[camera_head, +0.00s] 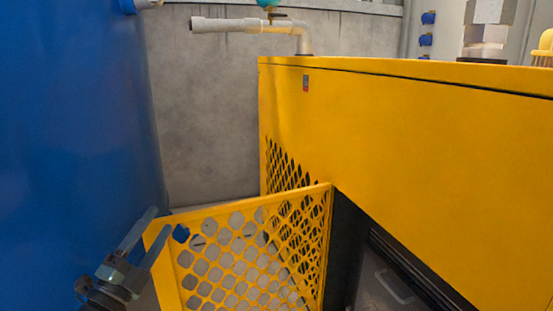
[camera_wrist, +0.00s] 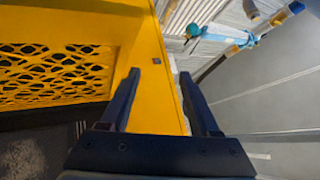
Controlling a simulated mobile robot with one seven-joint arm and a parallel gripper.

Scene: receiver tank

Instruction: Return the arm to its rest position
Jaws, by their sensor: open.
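My gripper (camera_head: 164,222) is at the lower left in the head view, between the blue tank and an open yellow mesh door (camera_head: 250,212). Its two fingers are spread apart, with nothing seen between them. One fingertip appears close to a small blue piece (camera_head: 181,233) at the door's upper left corner; I cannot tell whether they touch. In the wrist view the open gripper (camera_wrist: 160,76) points along a yellow panel edge, with a yellow mesh grille (camera_wrist: 55,72) to its left.
A large blue tank (camera_head: 70,120) fills the left. The yellow cabinet (camera_head: 420,150) fills the right, with a dark opening behind the door. A pale pipe (camera_head: 240,25) with a teal valve handle rises at the cabinet's back corner. A grey concrete wall (camera_head: 205,110) stands behind.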

